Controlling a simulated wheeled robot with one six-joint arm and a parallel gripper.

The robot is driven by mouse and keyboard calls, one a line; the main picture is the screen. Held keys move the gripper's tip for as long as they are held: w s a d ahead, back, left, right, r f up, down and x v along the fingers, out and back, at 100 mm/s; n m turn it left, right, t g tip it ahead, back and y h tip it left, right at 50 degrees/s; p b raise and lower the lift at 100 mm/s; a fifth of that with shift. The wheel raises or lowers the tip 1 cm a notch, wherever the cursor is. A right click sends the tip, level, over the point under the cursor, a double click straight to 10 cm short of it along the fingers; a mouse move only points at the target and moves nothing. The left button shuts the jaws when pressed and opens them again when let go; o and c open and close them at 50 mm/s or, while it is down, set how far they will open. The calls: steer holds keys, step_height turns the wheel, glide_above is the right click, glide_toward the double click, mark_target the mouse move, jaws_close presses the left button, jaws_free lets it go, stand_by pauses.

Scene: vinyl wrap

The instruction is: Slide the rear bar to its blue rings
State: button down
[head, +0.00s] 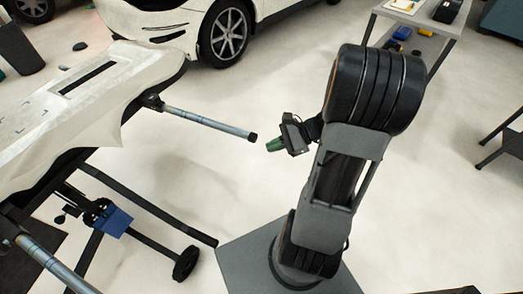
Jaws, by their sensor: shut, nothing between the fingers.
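Two round metal bars stick out from the stand under the draped white panel (75,95). The farther bar (205,120) points right and ends in a black cap. It seems to be the rear bar. Bluish bands show faintly along it, but I cannot tell its rings apart clearly. The nearer bar (45,258) runs off the bottom left edge and also has bluish marks. My gripper (271,146), with green fingertips, is shut and empty. It is just right of the farther bar's capped end and appears apart from it.
The stand has black legs and a caster wheel (185,263) at the lower middle, with a blue piece (115,222) hanging at its frame. A white car (190,25) stands behind. A grey table (420,15) is at the upper right. The floor between is clear.

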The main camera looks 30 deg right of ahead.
steer(key=w+d+f+m+t+b, duration=0.1)
steer(key=d+f+m+t+b, duration=0.3)
steer(key=d+f+m+t, duration=0.45)
steer(key=m+b, duration=0.1)
steer(key=b, duration=0.1)
glide_toward(256, 136)
steer(key=shift+h, duration=0.3)
steer(key=x, duration=0.7)
steer(key=shift+a+r, duration=0.3)
steer(key=shift+a, duration=0.2)
steer(key=shift+w+d, duration=0.1)
steer(key=shift+w, duration=0.1)
